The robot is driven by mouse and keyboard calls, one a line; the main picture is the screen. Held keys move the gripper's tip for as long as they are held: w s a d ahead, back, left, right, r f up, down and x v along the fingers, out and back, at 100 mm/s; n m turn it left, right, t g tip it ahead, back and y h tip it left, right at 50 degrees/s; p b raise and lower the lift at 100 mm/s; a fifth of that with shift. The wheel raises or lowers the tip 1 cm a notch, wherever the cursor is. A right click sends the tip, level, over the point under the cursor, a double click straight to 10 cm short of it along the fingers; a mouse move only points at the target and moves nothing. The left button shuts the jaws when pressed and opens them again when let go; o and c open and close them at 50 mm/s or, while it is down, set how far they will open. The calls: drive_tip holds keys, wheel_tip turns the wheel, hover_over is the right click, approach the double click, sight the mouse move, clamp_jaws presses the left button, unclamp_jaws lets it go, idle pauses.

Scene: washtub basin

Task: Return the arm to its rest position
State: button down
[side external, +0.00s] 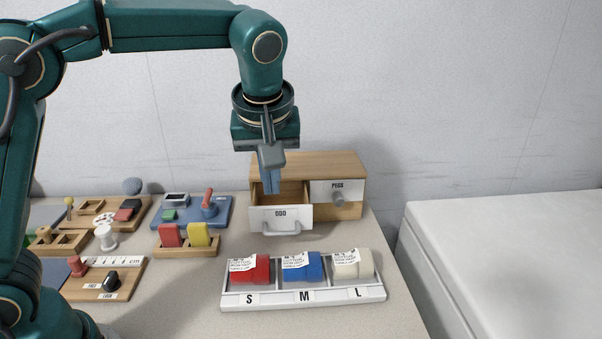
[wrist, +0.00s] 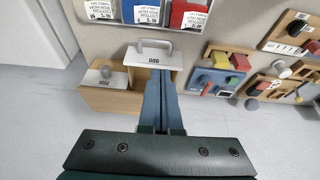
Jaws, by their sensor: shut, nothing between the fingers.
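My gripper (side external: 271,181) hangs pointing down over the wooden drawer box, its blue fingers shut with nothing between them. The fingers also show in the wrist view (wrist: 160,86), in front of the box. In the side view the fingertips overlap the open drawer marked ODD (side external: 280,214); I cannot tell whether they reach inside it. My arm stretches across from the left, raised above the table.
The PEGS drawer (side external: 337,191) is closed. A white tray (side external: 304,296) marked S, M, L holds red, blue and cream packets in front. Wooden boards with pegs and blocks, including a blue panel (side external: 192,211), crowd the left. A white tub (side external: 510,240) stands right.

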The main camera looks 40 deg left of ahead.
drive_tip(key=s+a+r+t+h, duration=0.1)
drive_tip(key=s+a+r, duration=0.1)
drive_tip(key=s, duration=0.2)
drive_tip(key=s+a+r+t, duration=0.1)
drive_tip(key=s+a+r, duration=0.1)
drive_tip(key=s+r, duration=0.15)
drive_tip(key=s+d+f+m+h, duration=0.1)
drive_tip(key=s+d+f+m, duration=0.1)
drive_tip(key=s+f+m, duration=0.6)
drive_tip(key=shift+s+m+t+h, duration=0.3)
drive_tip(key=shift+s+m+h, duration=0.1)
drive_tip(key=shift+s+m, duration=0.3)
